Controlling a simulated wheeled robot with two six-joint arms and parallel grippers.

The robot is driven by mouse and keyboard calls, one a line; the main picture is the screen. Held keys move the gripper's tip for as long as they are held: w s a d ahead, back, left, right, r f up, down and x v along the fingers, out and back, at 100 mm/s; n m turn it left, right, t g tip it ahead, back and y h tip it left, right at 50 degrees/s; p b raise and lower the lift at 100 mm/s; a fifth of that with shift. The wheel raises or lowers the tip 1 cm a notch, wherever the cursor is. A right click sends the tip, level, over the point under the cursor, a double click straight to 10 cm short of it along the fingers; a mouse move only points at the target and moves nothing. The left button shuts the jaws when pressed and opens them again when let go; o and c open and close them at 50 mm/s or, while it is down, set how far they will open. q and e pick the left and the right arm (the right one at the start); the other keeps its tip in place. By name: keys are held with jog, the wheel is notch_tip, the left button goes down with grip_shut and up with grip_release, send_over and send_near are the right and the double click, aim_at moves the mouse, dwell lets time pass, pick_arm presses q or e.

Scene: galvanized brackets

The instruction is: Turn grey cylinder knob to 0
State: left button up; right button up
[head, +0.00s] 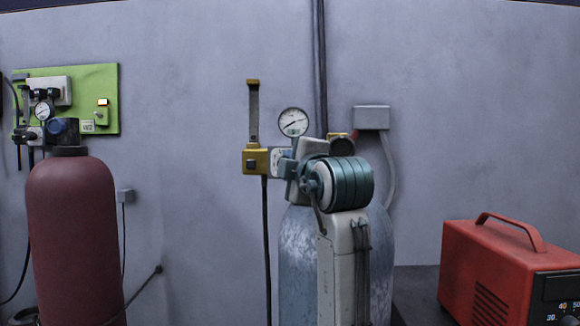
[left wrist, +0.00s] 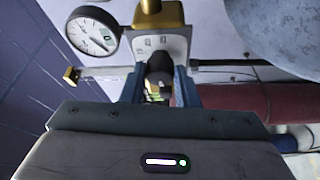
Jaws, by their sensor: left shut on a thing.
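The grey cylinder (head: 298,262) stands at the centre of the head view, partly behind my left arm. Its regulator carries a round gauge (head: 293,122) and a brass flowmeter (head: 255,160). In the left wrist view, the dark knob (left wrist: 159,66) sits in front of a white marked plate (left wrist: 150,46). My left gripper (left wrist: 160,88) has its two blue fingers on either side of the knob and is shut on it. In the head view, this gripper (head: 287,166) is at the regulator, and the knob is largely hidden. The knob's setting cannot be read. My right gripper is not in view.
A dark red cylinder (head: 75,240) stands at the left, by a green wall panel (head: 105,80). A red machine (head: 510,270) is at the lower right. A grey wall box (head: 371,117) and cables are behind the regulator. Bare wall lies between the cylinders.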

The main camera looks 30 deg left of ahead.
pick_arm(q)
jog(key=o, duration=1)
jog(key=shift+c, duration=0.2)
jog(key=shift+s+d, duration=0.1)
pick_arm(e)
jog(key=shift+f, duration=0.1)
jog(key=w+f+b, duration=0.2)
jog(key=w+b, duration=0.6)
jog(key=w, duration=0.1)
pick_arm(q)
jog(key=b+v, duration=0.4)
jog(key=v, duration=0.6)
jog(key=shift+d, duration=0.15)
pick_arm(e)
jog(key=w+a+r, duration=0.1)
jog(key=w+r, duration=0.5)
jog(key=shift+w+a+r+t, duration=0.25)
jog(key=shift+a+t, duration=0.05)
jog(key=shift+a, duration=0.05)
pick_arm(q)
jog(key=shift+s, duration=0.2)
